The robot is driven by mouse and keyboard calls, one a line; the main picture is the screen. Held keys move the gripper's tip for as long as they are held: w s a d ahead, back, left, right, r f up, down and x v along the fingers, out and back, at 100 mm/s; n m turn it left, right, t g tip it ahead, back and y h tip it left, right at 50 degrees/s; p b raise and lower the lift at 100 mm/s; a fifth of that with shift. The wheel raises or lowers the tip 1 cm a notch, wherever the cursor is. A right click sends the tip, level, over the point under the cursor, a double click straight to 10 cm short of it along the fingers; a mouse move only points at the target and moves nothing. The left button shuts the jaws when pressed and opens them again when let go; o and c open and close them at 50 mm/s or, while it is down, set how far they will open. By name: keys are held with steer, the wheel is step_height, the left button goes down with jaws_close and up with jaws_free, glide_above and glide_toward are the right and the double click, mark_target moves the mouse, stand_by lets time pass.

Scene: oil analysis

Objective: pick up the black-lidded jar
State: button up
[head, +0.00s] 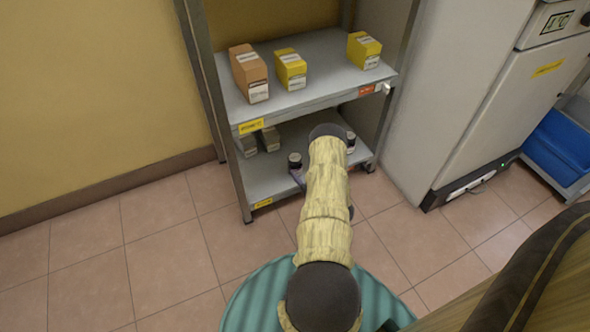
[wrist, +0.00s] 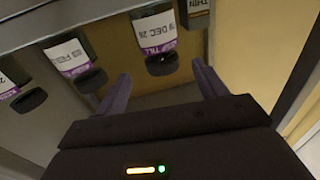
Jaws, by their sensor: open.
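In the wrist view, which looks upside down, a jar with a black lid (wrist: 162,64) and a white and purple label lies ahead, between the fingertips in the picture. My gripper (wrist: 161,72) is open, with its two purple fingers apart and nothing held. I cannot tell whether the fingers reach around the jar. Two more black-lidded jars show at the left, a labelled one (wrist: 70,58) and one at the picture edge (wrist: 8,86). In the head view, a black-lidded jar (head: 295,160) stands on the lower shelf, and another (head: 350,139) is right of my arm. My arm hides most of the gripper there.
The grey shelf unit's upper board (head: 310,85) hangs over the lower shelf (head: 262,182). Grey boxes (head: 269,138) sit at the lower shelf's left. An orange box (head: 249,73) and yellow boxes (head: 291,69) stand above. A white cabinet (head: 450,95) is at the right.

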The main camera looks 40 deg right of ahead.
mark_target(299, 165)
steer(key=w+b, duration=0.1)
steer(key=w, duration=0.1)
steer(key=shift+w+d+f, duration=0.1)
steer(key=shift+w+f, duration=0.05)
steer(key=shift+w, duration=0.5)
steer(key=shift+w+f+b, duration=0.1)
steer(key=shift+w+b, duration=0.45)
steer(key=shift+b, duration=0.2)
steer(key=w+b, duration=0.3)
steer(key=w, duration=0.1)
steer(key=shift+w, duration=0.15)
steer(key=shift+s+d, duration=0.2)
steer(key=shift+d, duration=0.1)
steer(key=shift+w+a, duration=0.1)
steer(key=shift+a, duration=0.15)
steer(key=shift+d, duration=0.1)
steer(key=c, duration=1)
steer(key=shift+c, duration=0.2)
